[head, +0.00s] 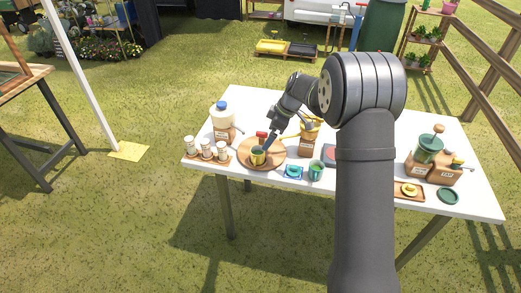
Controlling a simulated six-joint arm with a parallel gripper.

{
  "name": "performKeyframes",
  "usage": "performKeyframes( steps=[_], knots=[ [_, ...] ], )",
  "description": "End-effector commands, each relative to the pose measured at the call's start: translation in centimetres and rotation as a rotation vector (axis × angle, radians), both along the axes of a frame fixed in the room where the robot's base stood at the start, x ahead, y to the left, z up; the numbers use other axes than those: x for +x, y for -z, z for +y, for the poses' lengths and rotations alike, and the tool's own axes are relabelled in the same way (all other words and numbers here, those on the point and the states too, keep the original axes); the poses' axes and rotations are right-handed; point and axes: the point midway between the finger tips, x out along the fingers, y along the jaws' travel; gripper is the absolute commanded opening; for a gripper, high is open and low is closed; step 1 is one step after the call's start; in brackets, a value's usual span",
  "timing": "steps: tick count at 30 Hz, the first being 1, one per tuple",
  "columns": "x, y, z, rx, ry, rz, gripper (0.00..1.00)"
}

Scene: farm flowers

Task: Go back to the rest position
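My gripper (266,146) is at the end of my arm, pointing down over the round wooden tray on the left half of the white table. Its tips are close to a small yellow and dark cup (258,156) on the round wooden tray (279,156). I cannot tell whether the fingers touch or hold the cup. The fingers are too small to see whether they are open or shut. A red-topped item (261,136) stands just behind, on the same tray.
A wooden fence (488,60) stands at the right. Open grass lies in front.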

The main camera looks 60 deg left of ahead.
Motion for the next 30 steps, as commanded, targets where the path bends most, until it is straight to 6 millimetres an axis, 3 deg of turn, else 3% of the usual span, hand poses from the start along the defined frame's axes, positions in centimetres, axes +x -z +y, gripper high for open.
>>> performKeyframes(
  steps=[19,23,30],
  knots=[
    [0.1,-0.4,-0.1,0.001,0.0,-0.001,1.0],
    [0.6,-1.9,-0.5,0.003,0.002,-0.002,1.0],
    [1.9,-6.2,-1.8,0.003,0.001,-0.001,1.0]
  ],
)
